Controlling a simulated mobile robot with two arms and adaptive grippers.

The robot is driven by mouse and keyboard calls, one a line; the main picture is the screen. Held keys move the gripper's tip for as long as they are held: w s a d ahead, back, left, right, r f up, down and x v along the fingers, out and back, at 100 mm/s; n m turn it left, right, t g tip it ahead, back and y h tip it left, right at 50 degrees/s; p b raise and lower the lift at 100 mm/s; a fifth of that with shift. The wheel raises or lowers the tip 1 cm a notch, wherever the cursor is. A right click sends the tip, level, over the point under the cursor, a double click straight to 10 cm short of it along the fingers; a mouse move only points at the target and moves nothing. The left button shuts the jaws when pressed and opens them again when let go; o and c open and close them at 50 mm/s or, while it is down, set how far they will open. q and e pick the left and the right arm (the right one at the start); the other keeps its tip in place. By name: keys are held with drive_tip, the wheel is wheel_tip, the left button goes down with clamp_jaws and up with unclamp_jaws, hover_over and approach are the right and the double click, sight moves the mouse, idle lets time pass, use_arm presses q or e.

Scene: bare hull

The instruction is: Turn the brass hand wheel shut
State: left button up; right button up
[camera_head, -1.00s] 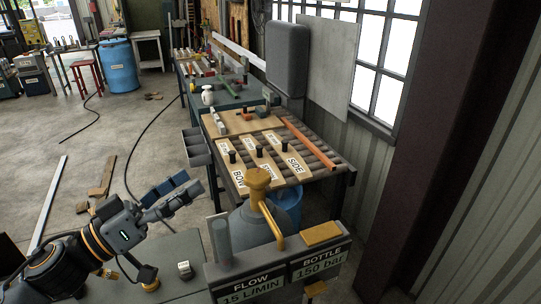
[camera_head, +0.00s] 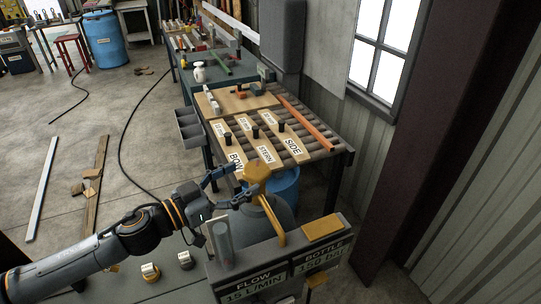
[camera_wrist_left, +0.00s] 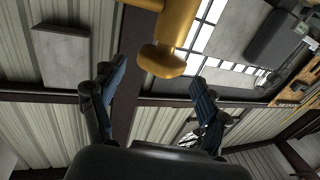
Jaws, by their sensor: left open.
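The brass hand wheel (camera_head: 256,172) shows as a faceted brass-yellow top on a grey bottle (camera_head: 262,222). In the left wrist view a brass part with a rounded end (camera_wrist_left: 162,60) lies ahead, between the lines of the two fingers. My left gripper (camera_head: 237,182) is open, just left of the wheel at about its height. I cannot tell whether a finger touches the brass. My right gripper is not in view.
A panel with FLOW and BOTTLE signs (camera_head: 280,272) stands in front of the bottle, with a curved yellow pipe (camera_head: 272,220) beside it. A roller table with labelled boards (camera_head: 318,157) is behind. Open floor (camera_head: 85,125) lies to the left.

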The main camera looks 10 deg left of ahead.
sight(266, 164)
use_arm(q)
drive_tip(key=p+x, duration=0.3)
drive_tip(key=x, duration=0.5)
drive_tip(key=shift+r, duration=0.1)
drive_tip(key=shift+w+d+p, duration=0.3)
drive_tip(key=shift+w, duration=0.15)
drive_tip(key=c, duration=1)
drive_tip(key=shift+c, duration=0.4)
drive_tip(key=shift+d+f, duration=0.1)
drive_tip(key=shift+f, duration=0.1)
drive_tip(key=shift+c, duration=0.4)
drive_tip(key=shift+f, duration=0.1)
drive_tip(key=shift+c, duration=0.4)
